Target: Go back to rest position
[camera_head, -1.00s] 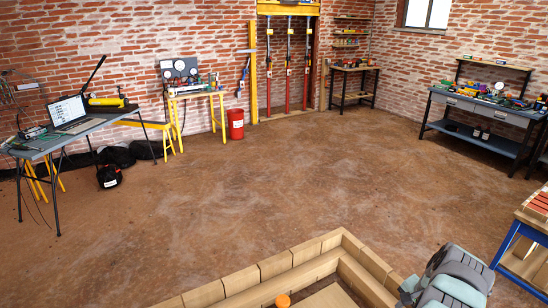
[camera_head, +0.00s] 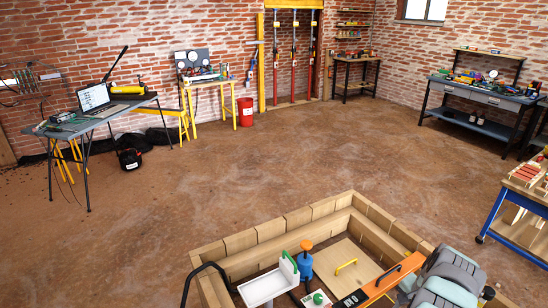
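My gripper is not in view, and I see no fingers in the head view. A rounded grey and pale teal part (camera_head: 445,280) at the bottom right looks like part of my own arm or body. I cannot tell the arm's full pose from this.
Close in front is a wooden-walled box (camera_head: 268,230) holding a white tray-like item (camera_head: 266,287), a blue container (camera_head: 304,265) with an orange top, and an orange bar (camera_head: 378,283). A laptop table (camera_head: 118,114), a blue-framed cart (camera_head: 508,222) and a workbench (camera_head: 480,100) stand farther off. The middle floor is clear.

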